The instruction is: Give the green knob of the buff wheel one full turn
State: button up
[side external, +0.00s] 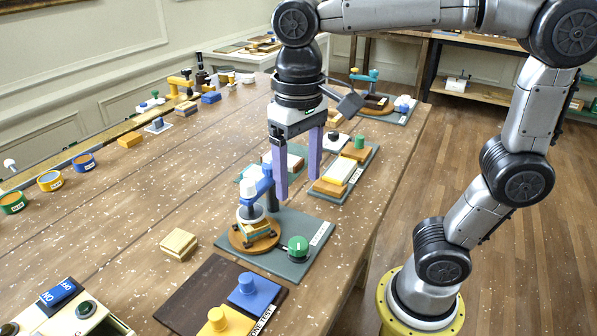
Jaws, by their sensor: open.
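A green knob (298,246) with a white mark on top stands at the right front of a grey-green board (288,270). A round tan-brown disc (236,240) lies to its left on the same board, with a small yellowish block fixture on it. I cannot tell for sure that this disc is the buff wheel. A blue arm with a white top (250,187) stands over the disc. My gripper (297,187) points down with its two purple fingers apart and nothing between them. It is above and behind the knob, apart from it.
A board with a yellow-and-white block (340,170) and a green peg lies behind the knob. A dark board with blue (254,290) and yellow plungers is in front. A loose tan block (178,243) lies left. Bare tabletop (130,215) stretches further left.

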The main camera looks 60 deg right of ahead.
aim_at(299, 243)
notch_tip(299, 243, down, 14)
jog(key=n, duration=3)
jog(key=shift+c, duration=0.3)
grip_shut()
